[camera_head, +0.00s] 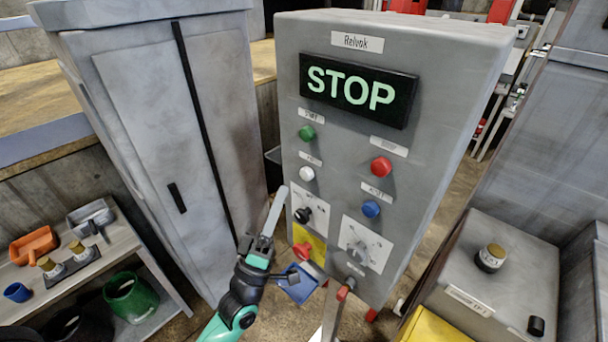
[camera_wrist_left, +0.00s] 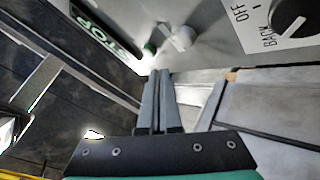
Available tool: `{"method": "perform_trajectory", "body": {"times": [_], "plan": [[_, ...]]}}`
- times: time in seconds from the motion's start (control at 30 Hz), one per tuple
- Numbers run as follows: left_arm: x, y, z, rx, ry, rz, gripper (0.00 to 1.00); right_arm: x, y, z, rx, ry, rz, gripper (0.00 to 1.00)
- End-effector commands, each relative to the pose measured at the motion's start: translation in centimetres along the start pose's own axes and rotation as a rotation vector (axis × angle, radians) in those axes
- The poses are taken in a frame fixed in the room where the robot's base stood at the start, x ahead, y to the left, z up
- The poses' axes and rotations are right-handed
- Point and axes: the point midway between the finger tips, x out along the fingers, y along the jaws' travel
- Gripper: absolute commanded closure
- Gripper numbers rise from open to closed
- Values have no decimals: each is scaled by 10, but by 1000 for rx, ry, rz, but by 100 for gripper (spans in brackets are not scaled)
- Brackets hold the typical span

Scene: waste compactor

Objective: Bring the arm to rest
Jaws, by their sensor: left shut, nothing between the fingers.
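My left gripper (camera_head: 274,212) is in front of the lower left edge of the grey control box (camera_head: 440,70), its narrow grey fingers pointing up. In the left wrist view its fingers (camera_wrist_left: 157,100) lie together, shut with nothing between them. They appear apart from the buttons and the black selector switch (camera_head: 303,214), which is just right of the fingertips in the head view. The display (camera_head: 358,90) reads STOP in green. My right gripper is not recognisable in either view.
The box carries a green button (camera_head: 306,133), white button (camera_head: 307,173), red button (camera_head: 381,166), blue button (camera_head: 371,209) and grey dial (camera_head: 359,251). A tall grey cabinet (camera_head: 130,90) stands left. A shelf (camera_head: 115,245) holds containers. A lower grey box (camera_head: 500,290) stands right.

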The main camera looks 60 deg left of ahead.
Motion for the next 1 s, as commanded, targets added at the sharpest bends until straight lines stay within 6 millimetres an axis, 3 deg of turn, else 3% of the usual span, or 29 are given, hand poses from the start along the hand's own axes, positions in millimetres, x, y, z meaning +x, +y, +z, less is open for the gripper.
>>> {"method": "perform_trajectory", "body": {"times": [0.2,0.8,0.87,0.93,1.0], "plan": [[-11,8,-8,1,-1,-1,100,0,0,0,0,0,0,100],[-11,9,-6,-3,-4,2,100,0,0,0,0,0,0,100],[-7,17,-1,-20,-9,21,100,0,0,0,0,0,0,100],[9,36,6,-55,-2,80,100,0,0,0,0,0,0,100],[33,72,10,-105,24,178,100,0,0,0,0,0,0,100]]}}
